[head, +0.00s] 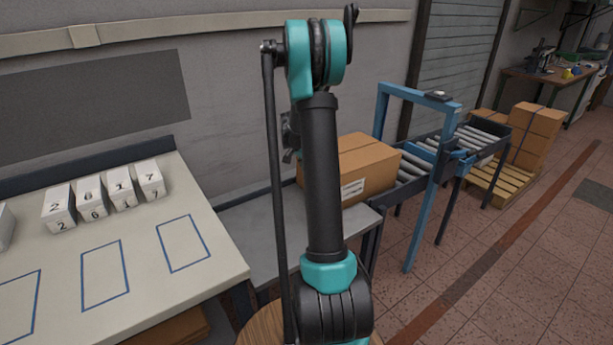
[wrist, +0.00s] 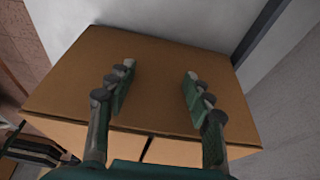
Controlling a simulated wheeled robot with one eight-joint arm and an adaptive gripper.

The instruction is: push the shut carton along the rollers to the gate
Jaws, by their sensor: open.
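The shut carton (head: 367,170) is brown with a white label on its front side. In the head view it stands partly on a grey table and reaches the start of the rollers (head: 411,163). My arm hides part of its left side. The blue gate (head: 418,165) stands over the rollers just to the right of the carton. In the wrist view the carton (wrist: 150,75) fills the middle, its top flaps closed. My gripper (wrist: 158,85) is open, its fingers apart over the carton with nothing between them. I cannot tell whether they touch it.
White numbered blocks (head: 90,200) stand on a pale table (head: 150,262) with blue outlined rectangles at the left. More cartons (head: 532,135) sit on a wooden pallet (head: 492,185) beyond the rollers. The tiled floor at the front right is clear.

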